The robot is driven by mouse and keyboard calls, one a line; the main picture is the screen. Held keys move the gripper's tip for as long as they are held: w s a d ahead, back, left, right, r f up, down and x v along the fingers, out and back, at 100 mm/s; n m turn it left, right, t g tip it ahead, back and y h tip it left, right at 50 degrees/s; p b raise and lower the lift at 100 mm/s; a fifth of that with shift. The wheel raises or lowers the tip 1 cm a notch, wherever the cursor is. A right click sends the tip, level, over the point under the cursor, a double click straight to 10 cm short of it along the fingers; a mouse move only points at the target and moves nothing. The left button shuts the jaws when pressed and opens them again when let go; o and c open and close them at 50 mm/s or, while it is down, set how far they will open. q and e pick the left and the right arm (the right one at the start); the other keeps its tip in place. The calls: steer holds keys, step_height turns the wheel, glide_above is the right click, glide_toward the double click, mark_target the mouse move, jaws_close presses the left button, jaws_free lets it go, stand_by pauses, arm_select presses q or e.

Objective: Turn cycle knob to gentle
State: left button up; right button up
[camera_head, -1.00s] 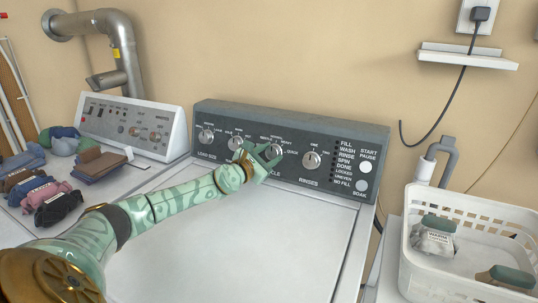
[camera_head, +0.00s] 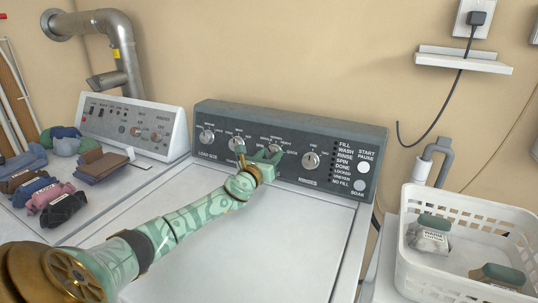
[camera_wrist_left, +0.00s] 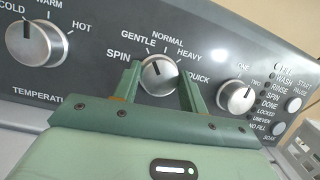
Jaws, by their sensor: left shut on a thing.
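The cycle knob (camera_wrist_left: 158,76) is a round silver dial with a dark pointer line. The labels SPIN, GENTLE, NORMAL, HEAVY and QUICK arc around it. My left gripper (camera_wrist_left: 160,84) has one green finger on each side of the knob and is shut on it. The pointer line aims up and slightly left, around GENTLE and NORMAL; I cannot tell exactly which. In the head view my left gripper (camera_head: 259,154) reaches the dark control panel (camera_head: 225,113) and mostly hides the cycle knob. My right gripper is in neither view now.
The temperature knob (camera_wrist_left: 37,42) is left of the cycle knob, and the rinses knob (camera_wrist_left: 236,96) is right of it. The white washer lid (camera_head: 270,240) is bare. A white basket (camera_head: 455,205) stands at right. Folded clothes (camera_head: 62,207) lie on the left machine.

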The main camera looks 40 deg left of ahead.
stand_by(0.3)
arm_select(q)
steer(key=o, duration=1)
steer(key=p+v, duration=0.3)
steer(key=v, duration=1.3)
steer(key=shift+s+d+f+p, duration=0.1)
steer(key=shift+s+d+p, duration=0.1)
steer(key=shift+p, duration=0.2)
steer(key=shift+w, duration=0.1)
